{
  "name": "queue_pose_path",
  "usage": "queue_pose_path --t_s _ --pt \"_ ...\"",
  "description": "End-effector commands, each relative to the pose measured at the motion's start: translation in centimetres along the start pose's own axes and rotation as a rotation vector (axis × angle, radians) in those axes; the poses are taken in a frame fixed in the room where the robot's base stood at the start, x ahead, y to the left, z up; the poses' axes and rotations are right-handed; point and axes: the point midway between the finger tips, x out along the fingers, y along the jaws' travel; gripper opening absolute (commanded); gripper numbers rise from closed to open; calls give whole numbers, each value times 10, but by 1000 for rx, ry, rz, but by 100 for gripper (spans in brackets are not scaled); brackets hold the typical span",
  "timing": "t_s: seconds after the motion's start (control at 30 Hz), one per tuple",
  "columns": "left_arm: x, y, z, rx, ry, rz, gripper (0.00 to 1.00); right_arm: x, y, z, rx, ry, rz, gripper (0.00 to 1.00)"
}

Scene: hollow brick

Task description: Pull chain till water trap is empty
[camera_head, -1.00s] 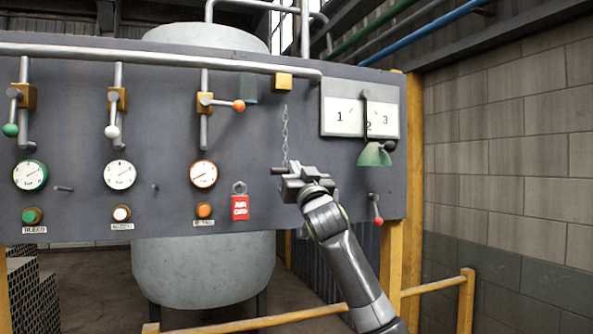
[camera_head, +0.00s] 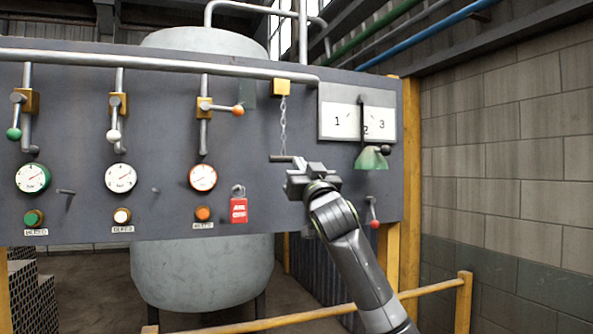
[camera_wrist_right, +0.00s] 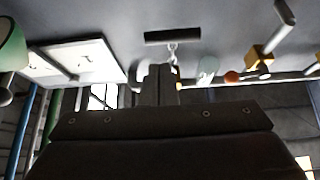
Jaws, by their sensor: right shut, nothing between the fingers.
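The chain (camera_head: 283,124) hangs from a yellow block (camera_head: 282,88) on the grey panel, with a dark crossbar handle (camera_head: 281,158) at its lower end. The handle also shows in the right wrist view (camera_wrist_right: 172,37), just beyond the fingers. My right gripper (camera_head: 294,181) is shut and empty, just below and right of the handle; its closed fingers also show in the wrist view (camera_wrist_right: 160,84). A pale see-through piece (camera_head: 249,90) left of the yellow block may be the water trap; its content cannot be told. My left gripper is out of view.
The panel carries several gauges, valve levers and buttons to the left, and a red tag (camera_head: 239,209). A 1-2-3 dial plate (camera_head: 341,121), green bell-shaped piece (camera_head: 372,160) and red-knobbed lever (camera_head: 374,213) are to the right. A yellow rail (camera_head: 435,287) runs in front.

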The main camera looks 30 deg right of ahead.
Motion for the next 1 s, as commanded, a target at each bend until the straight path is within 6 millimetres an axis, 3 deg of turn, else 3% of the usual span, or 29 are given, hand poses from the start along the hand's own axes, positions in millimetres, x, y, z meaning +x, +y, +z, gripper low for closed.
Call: queue_pose_path --t_s 0.1,0.4,1.0 --pt "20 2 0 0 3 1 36 -23 0 4 -2 3 0 0" --pt "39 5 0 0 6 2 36 -54 0 1 0 1 0 0" --pt "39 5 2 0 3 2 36 -57 0 -1 0 1 0 0"
